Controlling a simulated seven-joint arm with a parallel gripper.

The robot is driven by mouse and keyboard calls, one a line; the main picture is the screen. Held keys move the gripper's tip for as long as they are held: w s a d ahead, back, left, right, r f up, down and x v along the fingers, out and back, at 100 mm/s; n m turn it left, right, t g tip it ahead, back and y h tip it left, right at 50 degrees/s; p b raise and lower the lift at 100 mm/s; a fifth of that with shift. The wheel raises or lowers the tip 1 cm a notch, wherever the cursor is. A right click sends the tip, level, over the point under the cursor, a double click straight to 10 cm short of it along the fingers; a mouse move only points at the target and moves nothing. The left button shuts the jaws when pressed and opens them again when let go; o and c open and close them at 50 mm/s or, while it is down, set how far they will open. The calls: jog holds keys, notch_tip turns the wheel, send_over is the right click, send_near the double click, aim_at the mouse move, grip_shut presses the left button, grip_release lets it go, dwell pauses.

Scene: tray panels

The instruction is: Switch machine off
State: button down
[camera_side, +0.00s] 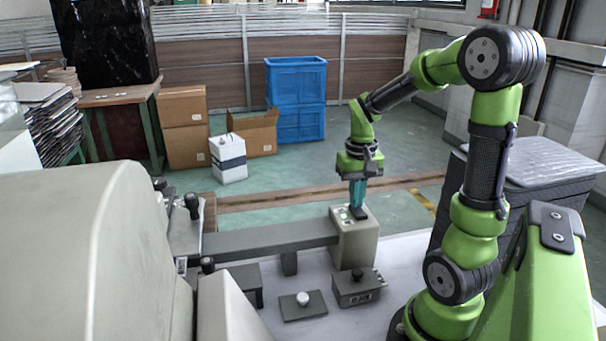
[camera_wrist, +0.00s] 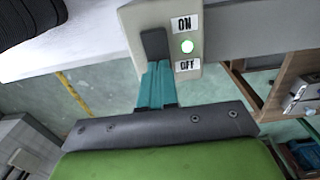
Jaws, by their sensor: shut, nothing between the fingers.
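A beige control box (camera_side: 354,243) stands at the end of a grey beam, and it fills the top of the wrist view (camera_wrist: 132,22). A dark switch (camera_wrist: 153,43) lies beside the labels. My gripper (camera_side: 357,206) points down over the box with its teal fingers shut and empty. In the wrist view my gripper (camera_wrist: 157,68) has its fingertips at the switch's OFF end. I cannot tell whether they touch it. The fingertips hide that end.
The grey beam (camera_side: 265,242) runs left from the box to the large machine body (camera_side: 80,250). A knob plate (camera_side: 303,305) and a dark knobbed box (camera_side: 358,288) stand on the white table in front. Blue crates (camera_side: 297,95) are on the floor behind.

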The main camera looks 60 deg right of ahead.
jog(key=shift+r, duration=3.45)
jog(key=shift+w+d, duration=0.1)
jog(key=shift+w+f, duration=0.1)
jog(key=shift+f, duration=0.25)
jog(key=a+r+n+t+y, duration=0.1)
jog(key=a+n+t, duration=0.1)
jog(key=a, duration=0.8)
jog(key=s+a+r+n+t+y, duration=0.1)
jog(key=a+t, duration=0.4)
jog(key=a, duration=0.6)
jog(key=shift+s+r+n, duration=0.25)
jog(key=shift+r+n, duration=0.45)
jog(key=shift+n, duration=0.3)
